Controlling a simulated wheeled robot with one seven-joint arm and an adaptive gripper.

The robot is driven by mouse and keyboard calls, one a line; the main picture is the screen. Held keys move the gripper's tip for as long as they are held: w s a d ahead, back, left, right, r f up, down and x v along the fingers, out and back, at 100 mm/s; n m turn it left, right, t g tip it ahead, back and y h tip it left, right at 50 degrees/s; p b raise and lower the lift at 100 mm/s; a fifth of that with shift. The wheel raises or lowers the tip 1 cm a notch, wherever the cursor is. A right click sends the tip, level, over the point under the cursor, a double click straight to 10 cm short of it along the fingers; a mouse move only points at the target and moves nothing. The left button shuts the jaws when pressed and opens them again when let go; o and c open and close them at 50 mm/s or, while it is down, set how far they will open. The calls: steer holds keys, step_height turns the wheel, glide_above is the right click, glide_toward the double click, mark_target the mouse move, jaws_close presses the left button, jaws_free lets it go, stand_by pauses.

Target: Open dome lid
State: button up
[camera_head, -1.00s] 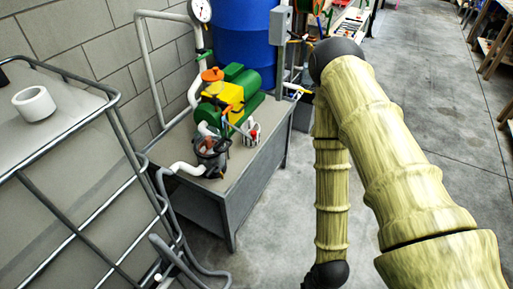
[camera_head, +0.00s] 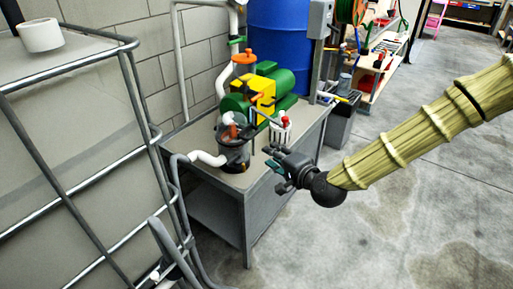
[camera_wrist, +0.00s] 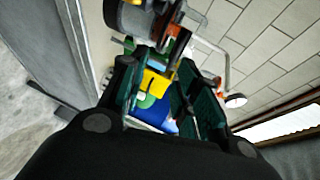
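A dark round filter pot (camera_head: 234,150) stands near the front left of the grey table, joined to white pipes. It also shows at the top of the wrist view (camera_wrist: 138,18). I cannot clearly make out a separate dome lid on it; its top looks dark or see-through, with an orange-red piece inside or behind it. My gripper (camera_head: 270,168) is in front of the table's right edge, to the right of the pot and apart from it. In the wrist view my gripper (camera_wrist: 162,92) has its two green-padded fingers spread, with nothing between them.
A green and yellow pump (camera_head: 262,92) and a small white container (camera_head: 281,129) with red in it stand on the table (camera_head: 258,186). A blue barrel (camera_head: 278,45) is behind. A caged tank (camera_head: 80,130) stands at left. Floor at right is clear.

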mark_target(237, 128)
steer(key=w+a, duration=0.2)
steer(key=w, duration=0.3)
steer(key=w+a+t+b, duration=0.1)
steer(key=w+a, duration=0.2)
steer(key=w, duration=0.2)
steer(key=shift+a+m+b, duration=0.25)
steer(key=shift+m+b, duration=0.05)
jaws_close()
